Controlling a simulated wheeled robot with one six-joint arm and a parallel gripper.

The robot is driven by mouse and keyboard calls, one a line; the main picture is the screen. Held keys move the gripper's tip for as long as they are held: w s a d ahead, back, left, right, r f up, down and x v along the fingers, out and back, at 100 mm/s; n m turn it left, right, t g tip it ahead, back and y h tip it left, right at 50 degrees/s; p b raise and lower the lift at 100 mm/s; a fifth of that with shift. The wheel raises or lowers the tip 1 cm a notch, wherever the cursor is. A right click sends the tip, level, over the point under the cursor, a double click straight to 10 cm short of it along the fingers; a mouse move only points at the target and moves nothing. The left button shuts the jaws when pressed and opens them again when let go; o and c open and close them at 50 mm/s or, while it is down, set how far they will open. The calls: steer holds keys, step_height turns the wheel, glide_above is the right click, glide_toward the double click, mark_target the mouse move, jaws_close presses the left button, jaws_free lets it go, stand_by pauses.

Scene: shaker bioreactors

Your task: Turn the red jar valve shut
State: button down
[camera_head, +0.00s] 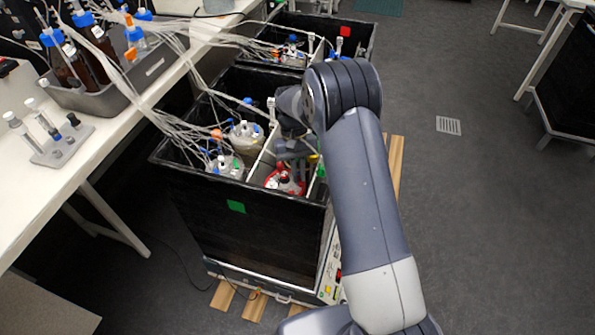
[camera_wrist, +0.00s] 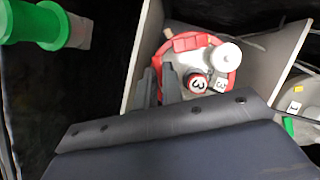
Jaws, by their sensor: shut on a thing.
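The red jar (camera_head: 285,182) stands in the near black shaker box, in the right compartment. In the wrist view its red lid (camera_wrist: 217,62) shows a white round cap and labels marked 3. My gripper (camera_head: 300,165) reaches down over this jar from the right. In the wrist view the two dark fingers of my gripper (camera_wrist: 160,80) are close together at the left edge of the lid. They are shut on the red jar valve, which is mostly hidden between and behind them; its exact angle cannot be told.
Pale divider walls (camera_wrist: 147,45) stand close beside the jar. Other jars with tubing (camera_head: 245,135) fill the left compartment. A green fitting (camera_wrist: 40,25) shows at the wrist view's upper left.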

steer(key=m, duration=0.2)
steer(key=m+y, duration=0.1)
steer(key=m, duration=0.1)
steer(key=m+y, duration=0.1)
steer(key=m, duration=0.1)
steer(key=shift+d, duration=0.3)
steer(key=shift+t+y, duration=0.3)
steer(key=c, duration=1.5)
jaws_free()
steer(key=v, duration=1)
steer(key=shift+w+r, duration=0.15)
steer(key=shift+r, duration=0.2)
